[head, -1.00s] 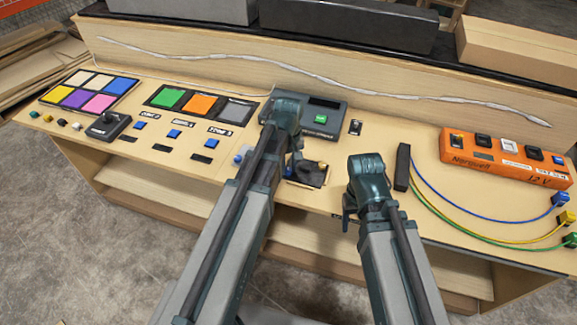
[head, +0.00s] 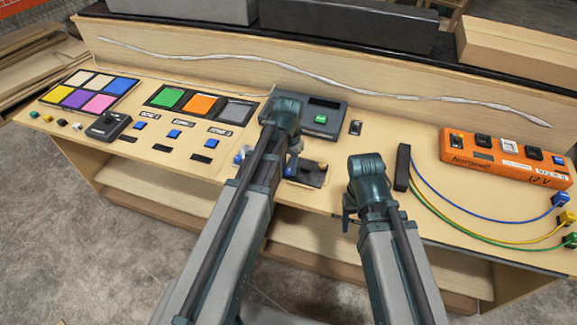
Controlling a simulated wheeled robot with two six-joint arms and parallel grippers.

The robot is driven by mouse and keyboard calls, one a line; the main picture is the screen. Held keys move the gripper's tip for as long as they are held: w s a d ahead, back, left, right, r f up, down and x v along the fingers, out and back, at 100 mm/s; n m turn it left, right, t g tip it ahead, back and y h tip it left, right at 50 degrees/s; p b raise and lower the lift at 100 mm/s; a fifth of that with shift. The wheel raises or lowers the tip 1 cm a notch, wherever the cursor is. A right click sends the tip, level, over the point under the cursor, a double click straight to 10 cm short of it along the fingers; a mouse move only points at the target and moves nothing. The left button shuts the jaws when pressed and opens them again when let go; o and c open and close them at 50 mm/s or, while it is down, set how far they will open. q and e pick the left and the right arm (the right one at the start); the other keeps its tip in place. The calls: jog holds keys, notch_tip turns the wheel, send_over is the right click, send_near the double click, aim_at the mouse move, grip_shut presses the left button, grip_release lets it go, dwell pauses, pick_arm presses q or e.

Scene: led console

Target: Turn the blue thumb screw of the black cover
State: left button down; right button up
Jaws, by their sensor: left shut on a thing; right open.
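The black cover (head: 311,178) lies on the console top in the middle of the head view, partly hidden by my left arm. A blue thumb screw (head: 290,171) shows small at its left part, right beside my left gripper. My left gripper (head: 294,160) points down over the cover and is shut on the blue thumb screw; its fingertips are mostly hidden behind its own wrist. A yellowish knob (head: 322,165) shows at the cover's right edge. My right gripper (head: 348,217) is open and empty, at the console's front edge, apart from the cover.
A grey device with a green button (head: 320,118) stands behind the cover. Coloured panels (head: 90,92) and blue buttons lie left.

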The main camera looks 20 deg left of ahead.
aim_at(288, 170)
pick_arm(q)
jog(key=m, duration=0.6)
jog(key=shift+w, duration=0.1)
jog(key=m, duration=0.6)
jog(key=shift+m, duration=0.3)
dwell(0.3)
jog(key=c, duration=0.6)
grip_release()
jog(key=shift+r, duration=0.1)
notch_tip(288, 170, up, 14)
jog(key=p, duration=1.3)
jog(key=shift+p, duration=0.4)
